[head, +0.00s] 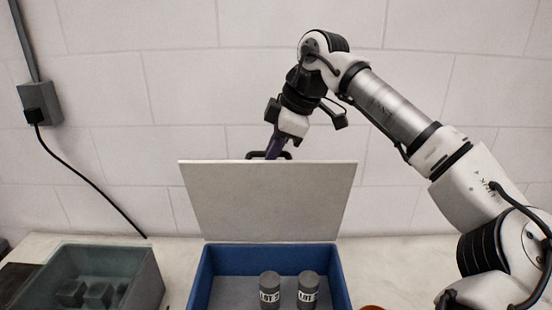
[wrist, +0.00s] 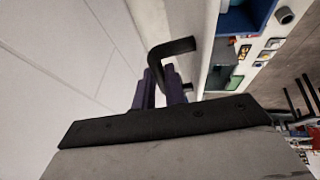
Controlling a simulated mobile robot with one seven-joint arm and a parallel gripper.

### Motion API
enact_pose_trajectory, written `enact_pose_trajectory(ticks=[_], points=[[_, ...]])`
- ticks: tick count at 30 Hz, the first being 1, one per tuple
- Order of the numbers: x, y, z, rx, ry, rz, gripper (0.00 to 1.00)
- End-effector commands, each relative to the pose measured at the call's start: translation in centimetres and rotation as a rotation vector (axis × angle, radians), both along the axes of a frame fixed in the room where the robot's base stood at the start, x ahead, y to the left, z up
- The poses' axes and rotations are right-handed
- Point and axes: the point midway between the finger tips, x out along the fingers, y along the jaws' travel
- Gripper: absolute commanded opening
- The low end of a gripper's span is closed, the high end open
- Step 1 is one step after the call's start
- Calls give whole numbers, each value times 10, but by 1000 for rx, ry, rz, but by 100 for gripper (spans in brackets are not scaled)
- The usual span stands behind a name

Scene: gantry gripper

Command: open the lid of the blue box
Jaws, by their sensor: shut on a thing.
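The blue box (head: 204,278) stands at the bottom middle of the head view, open at the top. Its pale grey lid (head: 268,200) is raised, standing steeply at the box's back edge with its inner face towards the head camera. My gripper (head: 272,151) is at the lid's upper edge, mostly behind it. Its purple fingers (wrist: 165,86) are shut on the black bar handle (wrist: 172,48) of the lid. The handle's ends (head: 254,155) show just above the lid edge. The lid hides the fingertips in the head view.
Two dark grey labelled cylinders (head: 269,287) (head: 308,288) stand inside the box. A grey-green bin (head: 152,281) with dark blocks is to its left. A wall rises close behind the lid; a black cable (head: 90,183) hangs on it. An orange-brown thing (head: 371,307) shows at the bottom edge.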

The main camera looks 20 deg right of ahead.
Motion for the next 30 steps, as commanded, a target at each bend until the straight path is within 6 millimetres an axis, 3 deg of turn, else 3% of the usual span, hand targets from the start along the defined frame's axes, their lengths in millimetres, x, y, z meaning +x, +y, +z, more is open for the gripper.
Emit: enact_pose_trajectory(ticks=[6, 15, 21, 30], points=[[51, -14, -3, -2, 14, 4, 0], [99, -27, -15, 0, 14, 5, 0], [116, -32, -22, -1, 13, 6, 0], [125, -36, -24, -3, 5, 1, 0]])
